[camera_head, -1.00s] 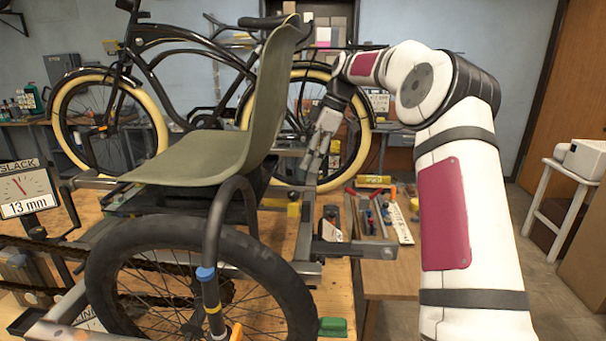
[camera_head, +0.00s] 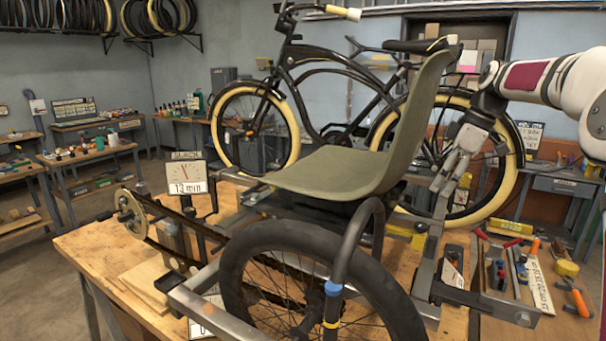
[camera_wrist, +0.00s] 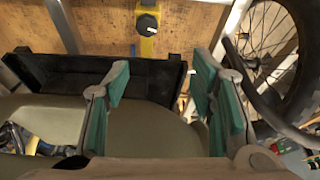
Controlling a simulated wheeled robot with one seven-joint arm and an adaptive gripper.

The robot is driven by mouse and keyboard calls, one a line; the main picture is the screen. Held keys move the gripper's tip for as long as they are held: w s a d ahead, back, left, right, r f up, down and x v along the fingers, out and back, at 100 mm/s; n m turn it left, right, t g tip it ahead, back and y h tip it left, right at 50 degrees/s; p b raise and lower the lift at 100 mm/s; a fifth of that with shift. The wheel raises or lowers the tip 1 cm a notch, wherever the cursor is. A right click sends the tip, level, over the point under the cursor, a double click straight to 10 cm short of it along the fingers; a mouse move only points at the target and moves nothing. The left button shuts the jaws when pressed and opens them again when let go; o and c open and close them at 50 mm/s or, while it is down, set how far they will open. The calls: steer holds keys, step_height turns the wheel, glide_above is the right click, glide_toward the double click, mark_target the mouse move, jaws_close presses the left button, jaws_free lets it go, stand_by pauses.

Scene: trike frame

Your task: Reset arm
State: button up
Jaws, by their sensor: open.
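My gripper (camera_head: 447,180) hangs at the end of my white arm (camera_head: 540,80), to the right of the olive seat (camera_head: 340,170) of the trike frame in the head view. Its fingers point down and are apart, with nothing between them. In the wrist view, the gripper's two green-padded fingers (camera_wrist: 162,85) stand wide apart. The olive seat (camera_wrist: 145,122) shows behind and between them, with a black tray-like part (camera_wrist: 90,80) beyond it. I cannot tell the exact gap between the fingers and the seat.
The trike's front-facing wheel (camera_head: 320,295) and metal rails (camera_head: 195,305) sit on the wooden bench (camera_head: 100,245). A black bicycle (camera_head: 345,75) is behind. Tools (camera_head: 515,270) lie at right. Open floor shows at left.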

steer(key=s+a+r+m+h, duration=0.2)
steer(key=s+a+r+m, duration=0.1)
steer(key=s+a, duration=0.4)
steer(key=s+a+r+m+h, duration=0.2)
steer(key=s+a+r, duration=0.1)
steer(key=s+a, duration=0.5)
steer(key=s+a+f+m+t, duration=0.1)
steer(key=s+f+m, duration=0.2)
steer(key=s, duration=0.7)
steer(key=s+a+f+m+t, duration=0.2)
steer(key=s+f+m, duration=0.2)
steer(key=s, duration=0.7)
steer(key=shift+s+f+t+y, duration=0.25)
steer(key=shift+f+t+y, duration=0.05)
steer(key=shift+f, duration=0.35)
steer(key=shift+s+d, duration=0.1)
